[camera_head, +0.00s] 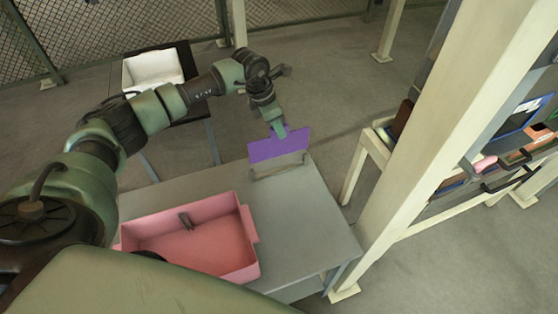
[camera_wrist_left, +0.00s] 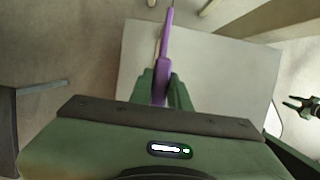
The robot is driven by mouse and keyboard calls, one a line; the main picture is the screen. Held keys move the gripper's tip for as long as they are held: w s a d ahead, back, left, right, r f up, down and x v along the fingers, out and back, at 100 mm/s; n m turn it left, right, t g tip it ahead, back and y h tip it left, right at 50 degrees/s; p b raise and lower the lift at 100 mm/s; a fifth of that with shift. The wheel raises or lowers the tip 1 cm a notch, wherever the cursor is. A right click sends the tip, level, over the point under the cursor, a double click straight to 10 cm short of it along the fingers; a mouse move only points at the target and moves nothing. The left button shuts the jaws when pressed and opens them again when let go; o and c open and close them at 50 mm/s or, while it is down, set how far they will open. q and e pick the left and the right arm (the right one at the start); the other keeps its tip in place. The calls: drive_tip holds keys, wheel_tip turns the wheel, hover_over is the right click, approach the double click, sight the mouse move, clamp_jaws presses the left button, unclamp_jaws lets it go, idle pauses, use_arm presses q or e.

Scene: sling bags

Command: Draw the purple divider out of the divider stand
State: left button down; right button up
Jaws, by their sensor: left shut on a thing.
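The purple divider (camera_head: 277,147) is an upright flat panel over the far end of the grey table. My left gripper (camera_head: 279,132) is shut on its top edge from above. In the left wrist view the divider (camera_wrist_left: 166,45) shows edge-on between my left fingers (camera_wrist_left: 161,90). The grey divider stand (camera_head: 279,169) is at the divider's lower edge; I cannot tell whether the divider's bottom is still inside it. What looks like my right gripper (camera_wrist_left: 297,104) shows at the right edge of the left wrist view, fingers apart and empty.
A pink bin (camera_head: 248,238) with a dark item (camera_head: 185,220) inside stands on the near left of the table (camera_head: 310,218). A white bin (camera_head: 153,70) sits on a dark table behind. A cream post (camera_head: 440,145) and loaded shelves stand at right. The table's right part is clear.

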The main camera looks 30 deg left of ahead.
use_arm(q)
drive_tip(key=shift+r+p, duration=1.15)
drive_tip(key=shift+r, duration=0.9)
